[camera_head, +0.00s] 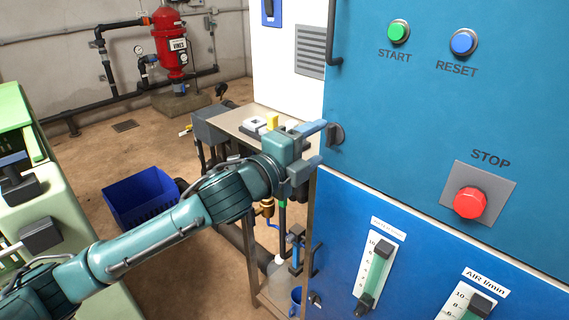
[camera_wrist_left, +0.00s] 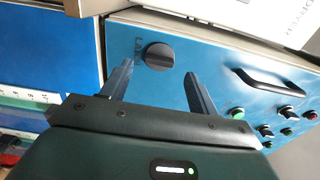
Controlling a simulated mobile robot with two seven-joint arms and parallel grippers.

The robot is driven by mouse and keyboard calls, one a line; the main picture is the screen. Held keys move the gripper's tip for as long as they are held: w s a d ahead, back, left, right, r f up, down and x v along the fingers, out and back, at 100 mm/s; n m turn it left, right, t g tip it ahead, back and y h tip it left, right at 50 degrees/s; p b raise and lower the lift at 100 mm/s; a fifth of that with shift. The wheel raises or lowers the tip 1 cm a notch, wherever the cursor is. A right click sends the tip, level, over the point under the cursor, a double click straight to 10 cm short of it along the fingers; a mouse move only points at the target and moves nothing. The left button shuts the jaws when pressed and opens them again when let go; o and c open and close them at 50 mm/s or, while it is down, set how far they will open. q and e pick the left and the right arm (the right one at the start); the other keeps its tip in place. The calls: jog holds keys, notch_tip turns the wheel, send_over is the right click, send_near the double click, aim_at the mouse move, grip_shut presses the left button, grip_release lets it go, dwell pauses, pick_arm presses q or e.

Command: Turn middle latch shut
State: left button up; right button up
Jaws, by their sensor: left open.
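A dark round latch knob (camera_head: 336,135) sits at the left edge of the upper blue cabinet door in the head view. My right gripper is in neither view.
On the upper door are green START (camera_head: 399,31), blue RESET (camera_head: 463,42) and red STOP (camera_head: 470,202) buttons. A black door handle (camera_head: 333,40) is above the knob. Flow meters (camera_head: 375,270) are on the lower door. A metal bench (camera_head: 236,120) stands behind my gripper. A blue crate (camera_head: 143,197) is on the floor.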

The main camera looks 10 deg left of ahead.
pick_arm(q)
jog(key=b+v, duration=0.1)
jog(key=v, duration=0.9)
jog(key=shift+b, duration=0.4)
